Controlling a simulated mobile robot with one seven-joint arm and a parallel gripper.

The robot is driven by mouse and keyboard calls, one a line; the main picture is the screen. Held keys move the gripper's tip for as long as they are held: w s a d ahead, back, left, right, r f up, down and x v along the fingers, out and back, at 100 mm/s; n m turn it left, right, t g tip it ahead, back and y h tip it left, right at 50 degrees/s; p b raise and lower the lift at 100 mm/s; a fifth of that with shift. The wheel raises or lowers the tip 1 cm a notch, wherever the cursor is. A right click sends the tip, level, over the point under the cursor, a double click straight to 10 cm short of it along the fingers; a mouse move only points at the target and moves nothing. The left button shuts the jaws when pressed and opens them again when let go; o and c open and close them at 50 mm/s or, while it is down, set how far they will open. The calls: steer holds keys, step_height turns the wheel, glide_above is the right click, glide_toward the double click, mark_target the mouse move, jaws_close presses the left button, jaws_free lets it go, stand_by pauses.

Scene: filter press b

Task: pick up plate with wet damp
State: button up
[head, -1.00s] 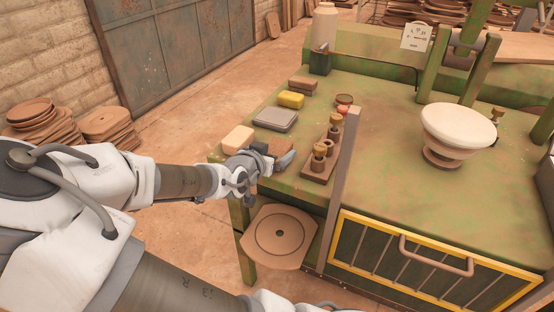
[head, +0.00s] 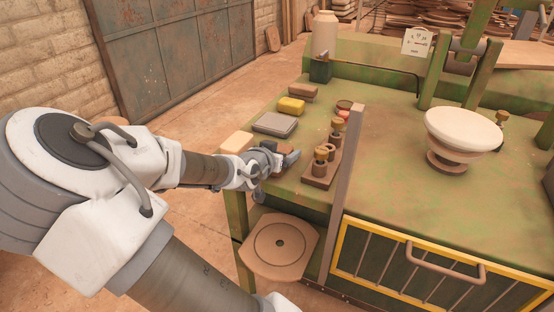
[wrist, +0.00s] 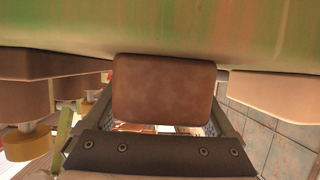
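A tan plate (head: 280,243) with rounded sides and a small centre hole lies flat on a low ledge at the table's front left. My gripper (head: 284,158) is above and behind it, low over the green table's left front corner. In the wrist view, a brown block (wrist: 165,88) sits between my two fingers, close to both. Whether they press on it cannot be told. My gripper hides most of this block in the head view. Which thing is damp does not show.
A cream block (head: 237,142), a grey slab (head: 275,124) and a yellow block (head: 291,106) stand left on the green table (head: 390,180). A rack with brass-topped pegs (head: 322,168) and an upright post (head: 345,190) are close right of my gripper. A white bowl (head: 463,130) stands farther right.

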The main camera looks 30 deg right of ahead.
jaws_close()
stand_by(0.3)
